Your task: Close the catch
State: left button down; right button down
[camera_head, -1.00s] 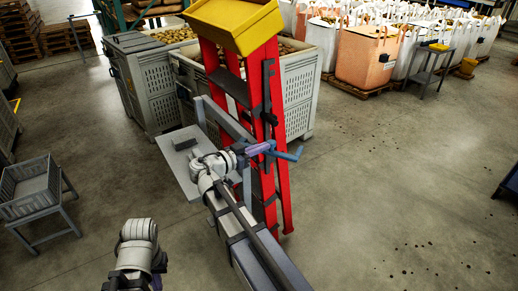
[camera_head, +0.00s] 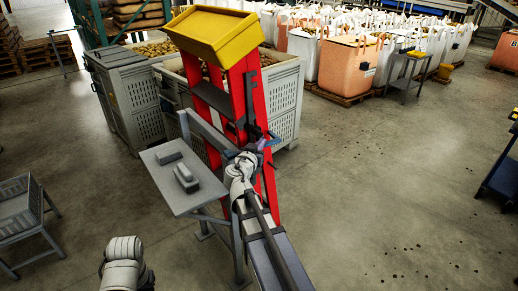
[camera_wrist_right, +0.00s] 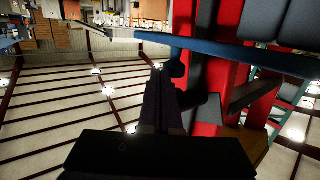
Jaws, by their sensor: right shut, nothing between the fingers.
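A red upright frame (camera_head: 249,100) carries a yellow hopper-like box (camera_head: 213,33) on top. A dark catch-like fitting (camera_head: 238,130) sits on the frame. My right gripper (camera_head: 264,144) is shut and empty, close in front of the frame beside this fitting. In the right wrist view, its dark fingers (camera_wrist_right: 163,95) are together, near a blue bar (camera_wrist_right: 215,52) that crosses in front of red uprights. A dark round knob (camera_wrist_right: 177,68) shows by the fingertips; I cannot tell whether they touch. The catch's state is unclear. My left arm shows at the bottom, but its gripper is out of view.
A grey side table (camera_head: 185,198) with several grey blocks (camera_head: 184,178) stands left of my right arm. Grey crates of potatoes (camera_head: 287,104) stand behind the frame. A grey bin on a stand (camera_head: 18,207) is at the left.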

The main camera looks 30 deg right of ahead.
jog(key=shift+w+d, duration=0.45)
jog(key=shift+w, duration=0.35)
jog(key=shift+w+r, duration=0.1)
jog(key=shift+w, duration=0.05)
